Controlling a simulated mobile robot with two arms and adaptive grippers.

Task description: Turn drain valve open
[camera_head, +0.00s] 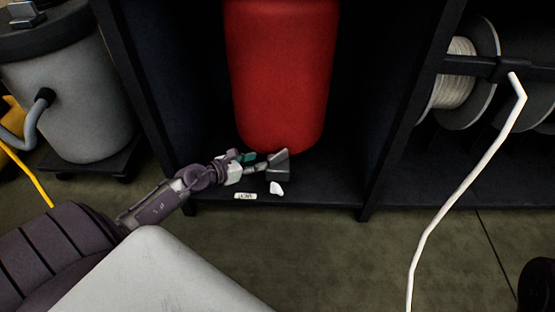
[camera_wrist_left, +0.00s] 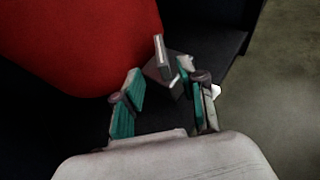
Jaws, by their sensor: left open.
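A red tank (camera_head: 283,80) stands upright inside a dark cabinet; it also fills the upper left of the left wrist view (camera_wrist_left: 85,40). At its foot is a small grey drain valve (camera_head: 279,166) with a plate-like handle; in the left wrist view the valve (camera_wrist_left: 163,68) lies just beyond the fingertips. My left gripper (camera_head: 256,163) reaches in from the left, close to the valve. In the left wrist view its two teal-padded fingers (camera_wrist_left: 158,80) are spread apart, with the valve ahead of and partly between their tips. Whether they touch it is unclear. My right gripper is out of view.
A grey vacuum drum (camera_head: 70,90) stands left. Cable spools (camera_head: 460,75) with a hanging white cord (camera_head: 450,205) are right. Cabinet walls flank the tank closely.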

